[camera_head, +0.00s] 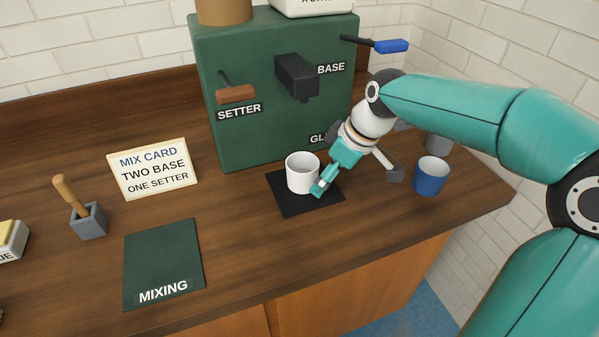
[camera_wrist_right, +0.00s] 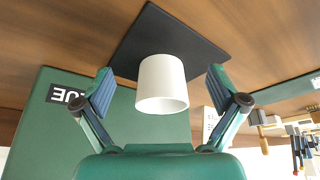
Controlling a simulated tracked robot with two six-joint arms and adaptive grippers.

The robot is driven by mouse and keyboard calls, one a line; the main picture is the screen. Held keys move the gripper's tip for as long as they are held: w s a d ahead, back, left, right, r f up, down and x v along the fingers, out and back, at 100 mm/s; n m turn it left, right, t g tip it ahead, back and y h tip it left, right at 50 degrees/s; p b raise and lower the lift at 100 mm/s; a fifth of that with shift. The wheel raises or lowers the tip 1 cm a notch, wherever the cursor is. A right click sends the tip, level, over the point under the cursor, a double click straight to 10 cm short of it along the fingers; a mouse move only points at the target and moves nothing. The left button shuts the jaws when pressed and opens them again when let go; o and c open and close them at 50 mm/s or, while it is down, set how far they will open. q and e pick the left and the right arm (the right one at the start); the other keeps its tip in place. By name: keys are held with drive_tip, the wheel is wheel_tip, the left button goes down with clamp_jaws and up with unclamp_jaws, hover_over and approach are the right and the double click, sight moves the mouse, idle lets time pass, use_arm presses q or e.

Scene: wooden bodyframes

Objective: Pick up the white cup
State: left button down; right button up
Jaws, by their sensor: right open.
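The white cup (camera_head: 302,172) stands upright on a black mat (camera_head: 300,207) in front of the green dispenser box. In the right wrist view the cup (camera_wrist_right: 162,84) sits between the two finger pads, with a gap on each side. My right gripper (camera_head: 321,186) comes in from the right, close beside the cup; in the wrist view the right gripper (camera_wrist_right: 160,90) is open and empty. In the head view one finger overlaps the cup's lower right edge. My left gripper is in neither view.
A blue cup (camera_head: 432,176) stands to the right, near the counter edge. The green dispenser (camera_head: 232,130) with its levers stands behind. A green MIXING mat (camera_head: 163,262), a mix card (camera_head: 160,169) and a grey block with a wooden handle (camera_head: 88,221) are left.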

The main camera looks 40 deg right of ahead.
sight(299, 171)
drive_tip(key=shift+w+a, duration=0.35)
drive_tip(key=shift+w, duration=0.35)
drive_tip(key=shift+w+a, duration=0.3)
drive_tip(key=shift+w, duration=0.35)
drive_tip(key=w, duration=0.1)
drive_tip(key=w+a, duration=0.1)
drive_tip(key=w+p, duration=0.1)
drive_tip(key=shift+w+a+f, duration=0.1)
drive_tip(key=shift+a+f, duration=0.05)
drive_tip(key=shift+a, duration=0.1)
drive_tip(key=shift+w+f, duration=0.1)
drive_tip(key=shift+f, duration=0.6)
drive_tip(key=shift+w+a+f, duration=0.1)
drive_tip(key=shift+w+f, duration=0.15)
drive_tip(key=shift+f, duration=0.3)
drive_tip(key=c, duration=1.5)
drive_tip(key=shift+r, duration=0.15)
